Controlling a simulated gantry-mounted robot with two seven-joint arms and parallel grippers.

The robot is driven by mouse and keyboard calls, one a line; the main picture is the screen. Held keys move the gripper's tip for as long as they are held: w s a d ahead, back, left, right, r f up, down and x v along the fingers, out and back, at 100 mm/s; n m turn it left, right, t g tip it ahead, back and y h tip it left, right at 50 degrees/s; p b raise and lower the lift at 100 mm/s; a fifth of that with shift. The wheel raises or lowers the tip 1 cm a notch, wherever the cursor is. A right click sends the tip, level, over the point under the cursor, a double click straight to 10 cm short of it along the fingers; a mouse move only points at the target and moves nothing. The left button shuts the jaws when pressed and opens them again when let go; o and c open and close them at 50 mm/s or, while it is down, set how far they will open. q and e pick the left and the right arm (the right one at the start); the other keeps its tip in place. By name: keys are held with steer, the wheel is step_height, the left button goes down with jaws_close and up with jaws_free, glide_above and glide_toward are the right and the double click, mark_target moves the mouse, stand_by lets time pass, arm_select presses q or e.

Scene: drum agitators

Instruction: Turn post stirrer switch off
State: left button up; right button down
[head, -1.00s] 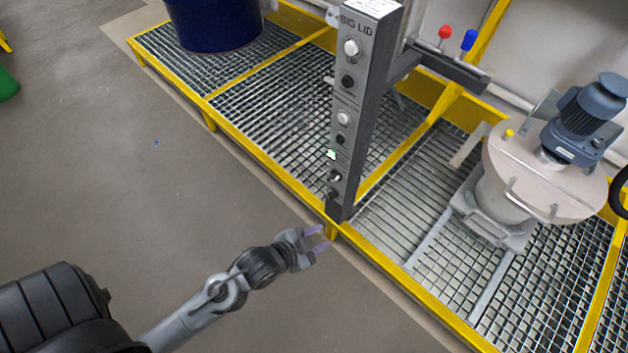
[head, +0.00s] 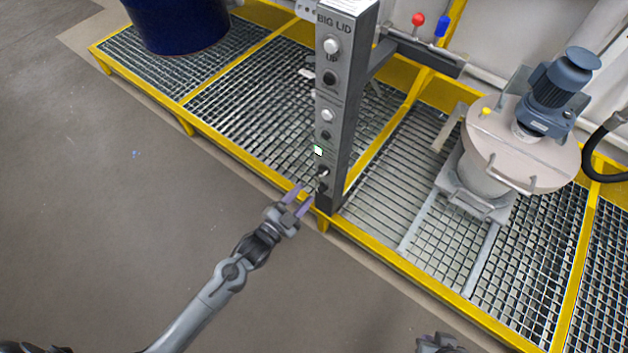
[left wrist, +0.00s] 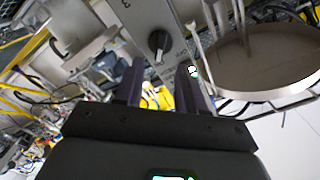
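The control post (head: 345,95) stands upright at the front edge of the grating, with a column of buttons and knobs under a "BIG LID" label. Low on its face is a rotary switch (head: 323,174), just below a lit white-green indicator (head: 318,150). In the left wrist view the black switch knob (left wrist: 159,42) sits on its grey panel ahead of the fingers. My left gripper (head: 300,197) is open, its two purple fingers apart and empty, just in front of and slightly below the switch. No contact is visible. My right gripper (head: 436,343) shows only partly at the bottom edge.
Yellow-framed grating (head: 255,85) runs behind the post. A dark blue drum (head: 180,25) stands back left. A lidded vessel with a motor (head: 550,95) stands at right. The floor at left is clear.

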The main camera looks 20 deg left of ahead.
mark_target(319, 176)
arm_select(q)
steer(key=b+x, duration=0.2)
steer(key=x, duration=0.3)
steer(key=shift+w+f, duration=0.1)
steer(key=shift+w, duration=0.15)
steer(key=shift+b+x, duration=0.4)
steer(key=shift+x, duration=0.4)
steer(key=shift+c, duration=0.3)
jaws_close()
